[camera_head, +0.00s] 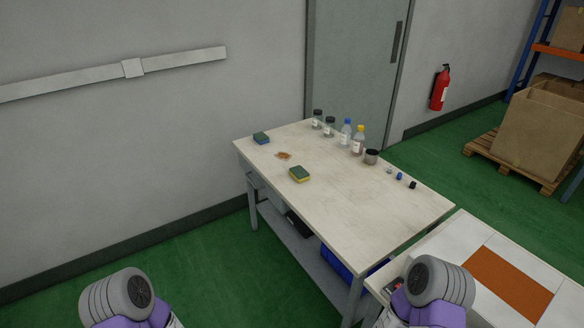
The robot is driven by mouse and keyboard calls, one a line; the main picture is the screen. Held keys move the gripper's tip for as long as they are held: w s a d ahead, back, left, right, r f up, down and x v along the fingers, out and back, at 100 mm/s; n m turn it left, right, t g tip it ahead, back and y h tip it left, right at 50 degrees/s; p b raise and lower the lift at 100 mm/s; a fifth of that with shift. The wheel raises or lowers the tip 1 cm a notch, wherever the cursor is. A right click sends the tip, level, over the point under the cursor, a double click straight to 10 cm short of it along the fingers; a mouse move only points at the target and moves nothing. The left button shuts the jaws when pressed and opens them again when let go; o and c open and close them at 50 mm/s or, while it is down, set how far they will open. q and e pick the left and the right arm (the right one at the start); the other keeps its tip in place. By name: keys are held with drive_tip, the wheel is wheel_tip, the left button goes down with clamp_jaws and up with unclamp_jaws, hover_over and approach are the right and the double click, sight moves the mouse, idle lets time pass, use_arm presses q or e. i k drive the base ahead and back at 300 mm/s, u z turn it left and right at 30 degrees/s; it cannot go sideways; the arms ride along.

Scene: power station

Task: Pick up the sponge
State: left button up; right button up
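A yellow sponge with a dark green top (300,174) lies flat on the light-topped table (345,222), left of the table's middle. A second sponge, blue with a dark green top (261,138), lies at the table's far left corner. Parts of my two arms show at the bottom edge, one at lower left and one at lower right. Both are well short of the sponges. Neither gripper is in the picture.
Several bottles and jars (346,132), a metal cup (371,157) and small items (400,176) line the table's far right edge. A second table with an orange panel (508,284) adjoins at lower right. Green floor is clear at left. A box on a pallet (537,135) stands at right.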

sight(298, 173)
drive_tip(key=u, duration=0.2)
drive_tip(key=k, duration=0.3)
drive_tip(key=z, duration=0.4)
drive_tip(key=i, duration=1.5)
drive_tip(key=u, duration=0.6)
